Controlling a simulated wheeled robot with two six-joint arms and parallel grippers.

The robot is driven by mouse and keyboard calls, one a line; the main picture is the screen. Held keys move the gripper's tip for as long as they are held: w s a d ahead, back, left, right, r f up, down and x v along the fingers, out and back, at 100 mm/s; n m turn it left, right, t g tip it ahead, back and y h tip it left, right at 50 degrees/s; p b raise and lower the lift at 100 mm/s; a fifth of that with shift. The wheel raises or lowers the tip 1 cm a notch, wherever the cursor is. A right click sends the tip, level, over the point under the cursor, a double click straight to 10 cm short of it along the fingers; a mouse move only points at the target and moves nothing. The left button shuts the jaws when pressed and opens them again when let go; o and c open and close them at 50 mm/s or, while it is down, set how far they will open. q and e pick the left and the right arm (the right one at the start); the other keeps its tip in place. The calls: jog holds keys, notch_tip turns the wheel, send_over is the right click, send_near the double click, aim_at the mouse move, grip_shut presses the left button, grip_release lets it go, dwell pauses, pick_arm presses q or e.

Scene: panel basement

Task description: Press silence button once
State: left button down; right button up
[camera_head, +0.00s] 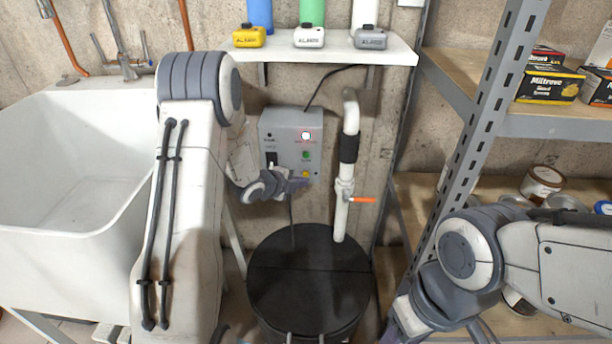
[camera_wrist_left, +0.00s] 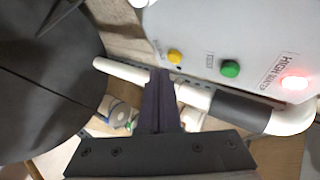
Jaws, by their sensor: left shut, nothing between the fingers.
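A grey alarm control panel (camera_head: 291,140) is on the back wall. It has a lit red light (camera_head: 306,135), which also shows in the left wrist view (camera_wrist_left: 295,83) next to the words HIGH WATER. Below it are a green button (camera_wrist_left: 230,68) and a yellow button (camera_wrist_left: 174,56); the yellow one's label is not readable. My left gripper (camera_wrist_left: 160,76) is shut and empty. Its tips are close to the yellow button, just beside it in the wrist view; I cannot tell whether they touch the panel. In the head view the gripper (camera_head: 300,184) is at the panel's lower edge.
A black round lid (camera_head: 308,275) and a white pipe (camera_head: 347,185) with an orange-handled valve are below and right of the panel. A white sink (camera_head: 70,190) is left. A shelf (camera_head: 320,48) with bottles is above. My right arm is beside the metal rack (camera_head: 490,110).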

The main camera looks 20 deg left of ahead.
dwell(0.3)
pick_arm(q)
jog(key=shift+w+a, duration=0.1)
jog(key=shift+w, duration=0.3)
jog(key=shift+w+a, duration=0.1)
jog(key=shift+w, duration=0.3)
dwell(0.6)
jog(key=shift+s, duration=0.15)
jog(key=shift+s+d, duration=0.2)
jog(key=shift+s, duration=0.45)
jog(key=s+b, duration=0.1)
jog(key=s, duration=0.1)
jog(key=s+d+b, duration=0.1)
jog(key=s, duration=0.2)
jog(key=shift+d, duration=0.2)
